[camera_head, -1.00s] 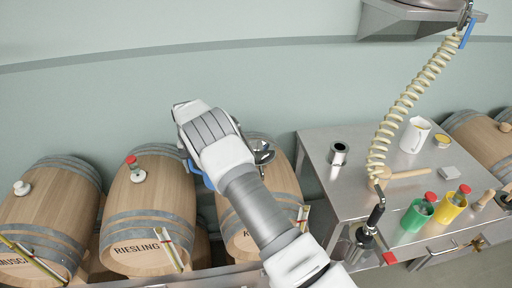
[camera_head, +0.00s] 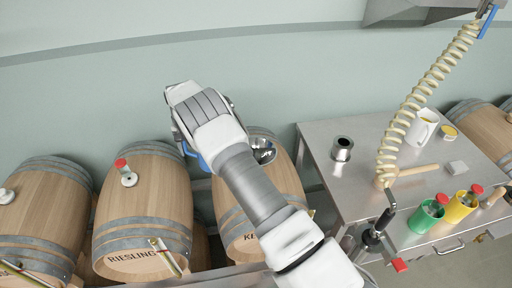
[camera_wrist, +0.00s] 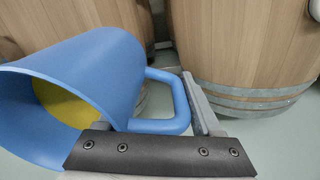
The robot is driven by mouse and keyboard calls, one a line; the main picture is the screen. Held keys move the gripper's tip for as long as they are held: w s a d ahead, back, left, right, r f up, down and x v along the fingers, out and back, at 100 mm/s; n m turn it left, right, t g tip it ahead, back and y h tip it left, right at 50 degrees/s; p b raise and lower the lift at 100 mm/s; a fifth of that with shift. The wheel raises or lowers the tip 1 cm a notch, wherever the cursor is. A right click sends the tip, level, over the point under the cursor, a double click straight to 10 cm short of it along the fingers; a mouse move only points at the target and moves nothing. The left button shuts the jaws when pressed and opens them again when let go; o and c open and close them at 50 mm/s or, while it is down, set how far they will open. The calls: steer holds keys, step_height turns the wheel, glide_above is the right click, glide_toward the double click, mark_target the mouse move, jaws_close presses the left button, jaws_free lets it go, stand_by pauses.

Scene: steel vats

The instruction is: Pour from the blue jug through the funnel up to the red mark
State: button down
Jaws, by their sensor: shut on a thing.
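The blue jug (camera_wrist: 85,75) fills the left of the wrist view, lying strongly tilted, its wide mouth facing left; yellow shows inside. My gripper (camera_wrist: 190,125) is shut on the jug's handle. In the head view my gripper (camera_head: 190,110) is raised above the barrels, and only a strip of the jug (camera_head: 193,155) shows beside it. The steel funnel (camera_head: 263,152) sits on top of the right-hand barrel, just right of my gripper and partly behind my arm. A sight tube with a small reddish mark (camera_head: 158,246) is on the Riesling barrel's front; that barrel's red mark is small and unclear.
The Riesling barrel (camera_head: 145,205) has a red-topped bung (camera_head: 123,168). A steel table (camera_head: 355,190) at right holds a steel cup (camera_head: 342,148), a white pitcher (camera_head: 422,125), a green container (camera_head: 424,218) and a yellow one (camera_head: 458,208). A coiled hose (camera_head: 425,90) hangs above it.

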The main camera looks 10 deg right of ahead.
steer(key=shift+w+d+r, duration=0.1)
steer(key=shift+d+r, duration=0.05)
steer(key=shift+r, duration=0.1)
stand_by(0.3)
steer(key=shift+y+p, duration=0.35)
steer(key=shift+y, duration=0.05)
steer(key=shift+d+r+t+y, duration=0.2)
steer(key=shift+d+t+y, duration=0.1)
steer(key=shift+y, duration=0.4)
steer(key=shift+s+d+r+t+y, duration=0.15)
steer(key=shift+d+r+y, duration=0.1)
steer(key=shift+r+y, duration=0.15)
steer(key=shift+s+d+r+t+y, duration=0.1)
steer(key=shift+d+r+t+y, duration=0.15)
steer(key=shift+y, duration=0.25)
steer(key=shift+s+d+r+y+b, duration=0.15)
steer(key=shift+r+y+b, duration=0.2)
steer(key=shift+r, duration=0.25)
steer(key=shift+d+r+y, duration=0.2)
steer(key=shift+y, duration=0.05)
steer(key=shift+r, duration=0.1)
